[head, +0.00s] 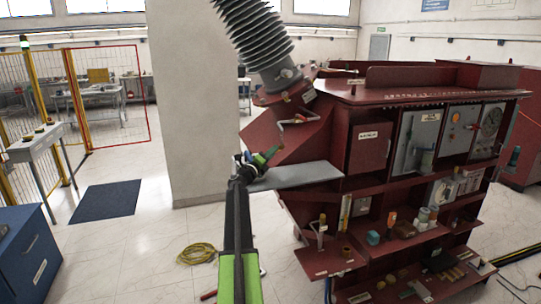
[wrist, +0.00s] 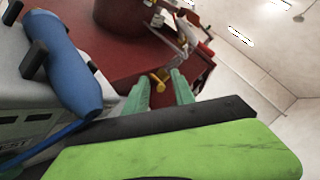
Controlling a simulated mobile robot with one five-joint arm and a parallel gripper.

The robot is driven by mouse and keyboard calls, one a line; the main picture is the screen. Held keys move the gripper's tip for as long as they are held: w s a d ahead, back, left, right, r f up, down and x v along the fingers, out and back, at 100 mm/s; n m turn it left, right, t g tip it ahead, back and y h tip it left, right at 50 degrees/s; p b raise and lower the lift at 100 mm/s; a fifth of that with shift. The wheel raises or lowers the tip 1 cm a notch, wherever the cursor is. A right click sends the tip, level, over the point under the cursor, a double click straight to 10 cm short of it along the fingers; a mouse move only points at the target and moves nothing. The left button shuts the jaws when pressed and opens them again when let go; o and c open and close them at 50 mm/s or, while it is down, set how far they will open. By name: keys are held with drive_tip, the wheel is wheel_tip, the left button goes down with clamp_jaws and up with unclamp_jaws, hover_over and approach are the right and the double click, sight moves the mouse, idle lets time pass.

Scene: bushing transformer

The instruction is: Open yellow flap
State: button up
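In the head view my gripper (head: 266,157) is beside the left side of the dark red transformer (head: 350,115), below the grey ribbed bushing (head: 252,40). I cannot make out the yellow flap there.
A grey plate (head: 295,175) juts from the transformer just below my gripper. Shelves with tools and small parts (head: 400,228) are to the right. A yellow coiled cable (head: 197,253) lies on the floor. A pale pillar (head: 190,110) stands behind. Floor at left is mostly clear.

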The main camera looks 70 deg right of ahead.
drive_tip(key=shift+a, duration=0.1)
drive_tip(key=b+v, duration=0.3)
drive_tip(key=v, duration=1.4)
drive_tip(key=shift+b, duration=0.35)
drive_tip(key=shift+a, duration=0.1)
